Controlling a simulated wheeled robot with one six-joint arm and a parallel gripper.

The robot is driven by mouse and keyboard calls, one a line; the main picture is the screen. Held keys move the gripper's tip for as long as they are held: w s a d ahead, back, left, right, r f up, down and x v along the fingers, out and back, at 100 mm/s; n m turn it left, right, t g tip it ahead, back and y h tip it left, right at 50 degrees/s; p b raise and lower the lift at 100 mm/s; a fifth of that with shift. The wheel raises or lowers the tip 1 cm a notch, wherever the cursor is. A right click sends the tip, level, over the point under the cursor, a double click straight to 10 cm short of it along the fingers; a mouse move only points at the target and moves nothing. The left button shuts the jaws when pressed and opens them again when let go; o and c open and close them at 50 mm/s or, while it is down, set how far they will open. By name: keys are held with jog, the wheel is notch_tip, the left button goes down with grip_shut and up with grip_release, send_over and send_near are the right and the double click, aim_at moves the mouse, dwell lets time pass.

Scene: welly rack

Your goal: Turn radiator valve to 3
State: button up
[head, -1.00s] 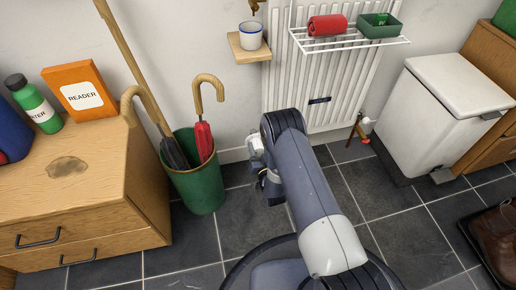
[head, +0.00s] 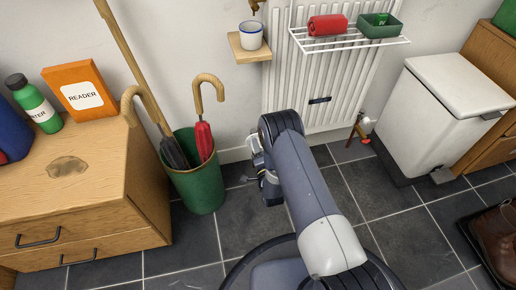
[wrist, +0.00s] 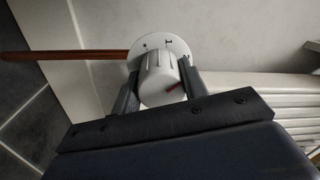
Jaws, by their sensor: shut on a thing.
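The radiator valve's white ribbed knob (wrist: 158,84) is in the middle of the wrist view. A red mark shows on its right side, close to the right finger. Behind the knob is a round white dial plate (wrist: 168,42) with small dark marks, too small to read surely. My gripper (wrist: 160,88) has one finger on each side of the knob and is shut on it. The plate's lower part is hidden by the knob and fingers. In the head view my arm covers much of the area at the radiator's lower left, and the grip cannot be made out there.
The white radiator (head: 300,85) carries a wire shelf (head: 345,42) with a red roll and green tray. A green umbrella bin (head: 200,188) stands left of my arm. A white pedal bin (head: 430,130) stands right. A copper-coloured pipe (wrist: 60,55) runs left from the valve.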

jog(key=m, duration=0.6)
jog(key=shift+m, duration=0.4)
jog(key=m, duration=0.6)
jog(key=shift+h, duration=0.3)
jog(key=shift+m, duration=0.4)
jog(key=o, duration=1)
jog(key=shift+c, duration=0.2)
